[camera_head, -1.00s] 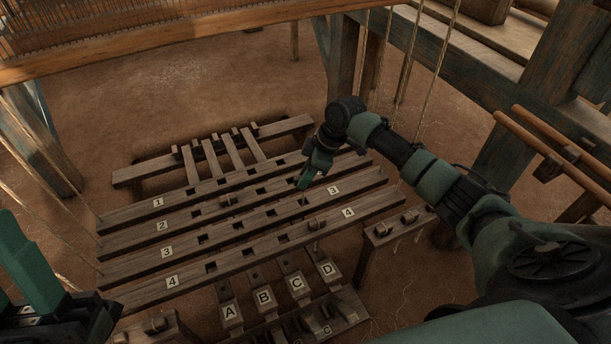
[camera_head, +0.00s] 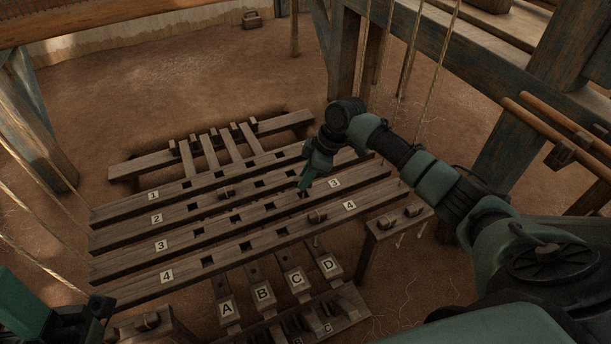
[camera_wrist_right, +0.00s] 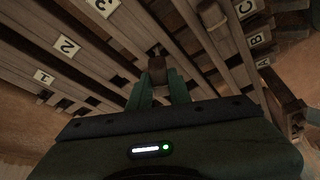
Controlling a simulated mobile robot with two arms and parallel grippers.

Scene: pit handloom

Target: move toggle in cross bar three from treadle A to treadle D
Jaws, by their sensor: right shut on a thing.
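Cross bar three (camera_head: 180,241) is a long wooden bar with a "3" tag at each end and a row of square holes. My right gripper (camera_head: 303,187) is over its right part, at the hole in line with treadle D (camera_head: 328,264). It is shut on a small brown wooden toggle (camera_wrist_right: 157,69), which shows between the green fingertips in the right wrist view. I cannot tell how far the toggle sits in the hole. Treadle A (camera_head: 227,308) is at the lower left of the treadle row. My left gripper (camera_head: 62,322) is partly cut off at the lower left.
Another toggle (camera_head: 227,191) sits in cross bar two, and one (camera_head: 316,216) in cross bar four. Treadles B (camera_head: 263,293) and C (camera_head: 296,278) lie between A and D. A small stand (camera_head: 385,238) with toggles is at right. Loom posts and cords surround the bars.

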